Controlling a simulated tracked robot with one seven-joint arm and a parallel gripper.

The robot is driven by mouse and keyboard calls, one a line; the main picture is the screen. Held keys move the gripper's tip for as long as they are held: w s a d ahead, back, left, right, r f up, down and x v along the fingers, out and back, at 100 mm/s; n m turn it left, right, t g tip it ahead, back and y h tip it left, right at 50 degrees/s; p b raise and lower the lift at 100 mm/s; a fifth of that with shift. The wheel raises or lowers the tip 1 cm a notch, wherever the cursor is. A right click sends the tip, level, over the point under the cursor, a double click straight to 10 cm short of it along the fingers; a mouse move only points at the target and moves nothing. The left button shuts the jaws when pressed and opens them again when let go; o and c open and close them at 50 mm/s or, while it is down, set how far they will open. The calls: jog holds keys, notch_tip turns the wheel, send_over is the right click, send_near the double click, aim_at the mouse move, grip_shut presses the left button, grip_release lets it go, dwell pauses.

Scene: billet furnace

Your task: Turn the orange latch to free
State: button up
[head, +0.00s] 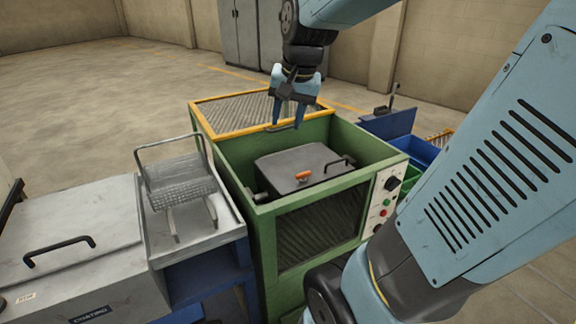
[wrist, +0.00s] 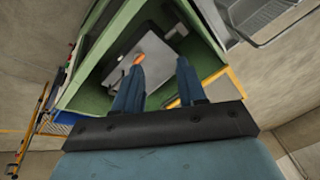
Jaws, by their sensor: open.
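The orange latch (head: 303,176) sits on top of a grey lid (head: 285,163) inside the green cabinet (head: 264,230). It also shows in the wrist view (wrist: 138,58), just past the tip of one finger. My gripper (head: 287,122) is open and empty, with its fingers pointing down. It hangs above the back part of the cabinet, higher than the latch and apart from it. In the wrist view my gripper's two fingers (wrist: 163,66) are spread, with the grey lid beyond them.
A yellow-edged mesh cover (head: 235,113) stands open behind the cabinet. A wire basket (head: 182,180) sits on the bench at left, beside a grey box with a black handle (head: 58,250). A control panel with knobs (head: 386,208) is on the cabinet's right. Blue bins (head: 420,152) stand beyond it.

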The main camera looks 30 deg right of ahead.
jog(key=w+d+f+m+g, duration=0.2)
jog(key=w+d+f+m, duration=0.4)
jog(key=w, duration=0.3)
jog(key=m+g, duration=0.2)
jog(key=m, duration=0.3)
send_over(302, 173)
notch_tip(302, 173, down, 9)
jog(key=shift+h, duration=0.3)
notch_tip(302, 173, down, 13)
jog(key=shift+a+f, duration=0.1)
jog(key=shift+f, duration=0.1)
jog(key=shift+c, duration=0.3)
grip_shut()
jog(key=shift+a, duration=0.15)
